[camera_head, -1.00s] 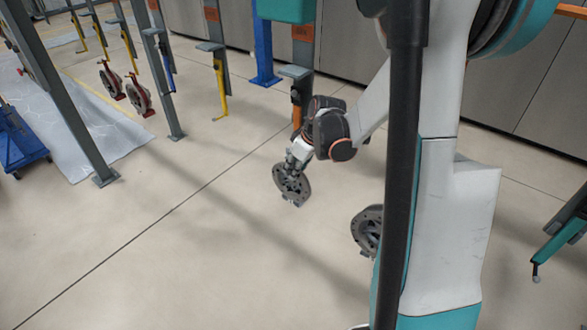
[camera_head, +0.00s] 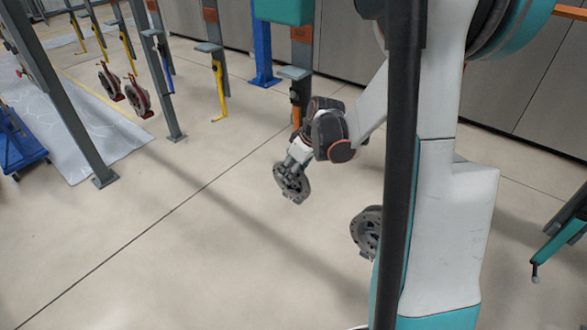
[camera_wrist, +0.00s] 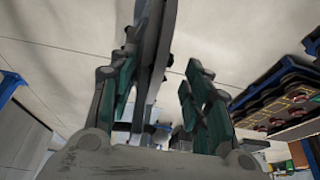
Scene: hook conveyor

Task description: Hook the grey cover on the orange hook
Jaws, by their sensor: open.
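A round grey cover (camera_head: 292,186) is at the end of my arm in the head view, tilted, above the floor. In the wrist view it shows edge-on as a long grey plate (camera_wrist: 153,70) between my gripper's (camera_wrist: 163,60) fingers. It lies close along the left finger, with a gap to the right finger. The gripper is open; contact with the cover is unclear. A second grey cover (camera_head: 367,232) is partly hidden behind my body. The orange hook (camera_head: 295,110) is on a post behind my arm, its lower part hidden.
Several posts with yellow (camera_head: 219,90) and blue hooks stand at the back left. Red-backed discs (camera_head: 138,97) hang there. A blue cart (camera_head: 18,140) is at the left edge. The floor at front left is clear.

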